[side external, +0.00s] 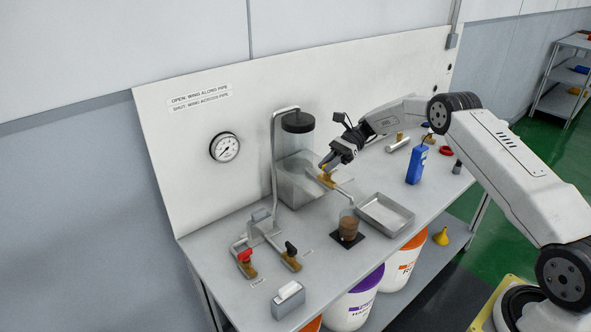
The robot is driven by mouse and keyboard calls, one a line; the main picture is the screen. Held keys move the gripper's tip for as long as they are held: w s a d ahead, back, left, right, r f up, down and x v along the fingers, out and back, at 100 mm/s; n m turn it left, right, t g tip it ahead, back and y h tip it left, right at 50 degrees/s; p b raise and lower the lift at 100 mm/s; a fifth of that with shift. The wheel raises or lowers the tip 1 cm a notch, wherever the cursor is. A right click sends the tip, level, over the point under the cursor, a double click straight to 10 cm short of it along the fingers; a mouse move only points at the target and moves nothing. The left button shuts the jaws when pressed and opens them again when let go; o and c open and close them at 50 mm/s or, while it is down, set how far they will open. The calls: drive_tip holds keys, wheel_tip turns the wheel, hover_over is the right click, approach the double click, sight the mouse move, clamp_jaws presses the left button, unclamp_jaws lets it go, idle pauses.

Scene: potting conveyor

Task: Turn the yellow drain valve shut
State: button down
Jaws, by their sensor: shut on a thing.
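The yellow drain valve (329,181) sits on a thin pipe (343,193) that runs out from the foot of the clear tank (296,158) with a black lid. My gripper (329,166) reaches in from the upper right and is shut on the valve's yellow wing. The fingers partly hide the wing, so I cannot tell its exact angle to the pipe. A glass (348,226) with brown content stands on a black mat (333,246) below the pipe's end. A wall label (200,97) reads open, wing along pipe; shut, wing across pipe.
A metal tray (386,214) lies right of the glass. A blue bottle (416,165) stands further right. Red-handled (246,259) and black-handled (291,256) valves stand at the front left near a small grey box (288,299). A gauge (225,147) hangs on the back panel.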

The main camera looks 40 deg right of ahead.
drive_tip(key=shift+r, duration=0.15)
drive_tip(key=c, duration=0.7)
unclamp_jaws()
drive_tip(key=shift+o, duration=0.2)
drive_tip(key=shift+d, duration=0.1)
drive_tip(key=shift+v, duration=3.75)
